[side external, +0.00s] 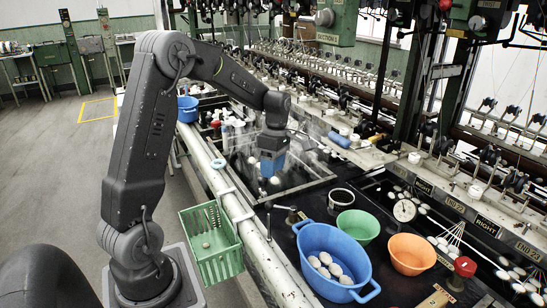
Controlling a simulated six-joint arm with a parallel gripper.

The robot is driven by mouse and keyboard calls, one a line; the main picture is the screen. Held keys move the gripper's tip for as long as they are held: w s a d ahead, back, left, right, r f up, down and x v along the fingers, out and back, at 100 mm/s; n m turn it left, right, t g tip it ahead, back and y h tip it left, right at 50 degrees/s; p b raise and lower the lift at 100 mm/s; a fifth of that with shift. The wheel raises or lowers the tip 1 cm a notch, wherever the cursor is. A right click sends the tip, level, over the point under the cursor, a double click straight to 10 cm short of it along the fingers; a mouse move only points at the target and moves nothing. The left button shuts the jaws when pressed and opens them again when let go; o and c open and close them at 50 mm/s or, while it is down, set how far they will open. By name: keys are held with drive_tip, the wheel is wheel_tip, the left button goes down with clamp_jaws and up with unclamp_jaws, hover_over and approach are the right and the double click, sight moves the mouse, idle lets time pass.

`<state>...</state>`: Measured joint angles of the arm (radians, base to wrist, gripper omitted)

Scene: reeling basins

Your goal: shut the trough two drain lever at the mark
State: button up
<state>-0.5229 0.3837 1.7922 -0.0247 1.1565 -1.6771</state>
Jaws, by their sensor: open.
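My gripper (271,165) hangs over the steaming basin (318,180) in the middle of the picture. It is open, with blue at its end; its fingertips are small and blurred by steam. A small upright metal fitting with a short cross handle (291,212) stands on the dark deck in front of the basin, apart from my gripper. A red knob (465,266) sits at the lower right, far from my gripper. I cannot tell which fitting is the trough two drain lever, and no mark for it can be made out.
A green basket (210,245) hangs by the white front pipe (256,240). Reeling machinery lines the back; the left floor is clear.

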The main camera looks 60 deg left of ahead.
drive_tip(key=shift+w+a+r, duration=0.1)
drive_tip(key=shift+r, duration=0.6)
drive_tip(key=shift+w+a+r, duration=0.1)
drive_tip(key=shift+r, duration=0.6)
drive_tip(key=shift+d, duration=0.1)
drive_tip(key=s+d+r+m+t, duration=0.3)
drive_tip(key=s+d+r+m, duration=0.1)
drive_tip(key=s+d+m, duration=0.4)
drive_tip(key=s+d+r+m+t+y, duration=0.1)
drive_tip(key=s+d+r+m+t, duration=0.3)
drive_tip(key=s+d+m, duration=0.4)
drive_tip(key=shift+s+d+r+m, duration=0.3)
drive_tip(key=shift+d+m, duration=1.8)
drive_tip(key=shift+m, duration=2.6)
drive_tip(key=shift+f, duration=0.1)
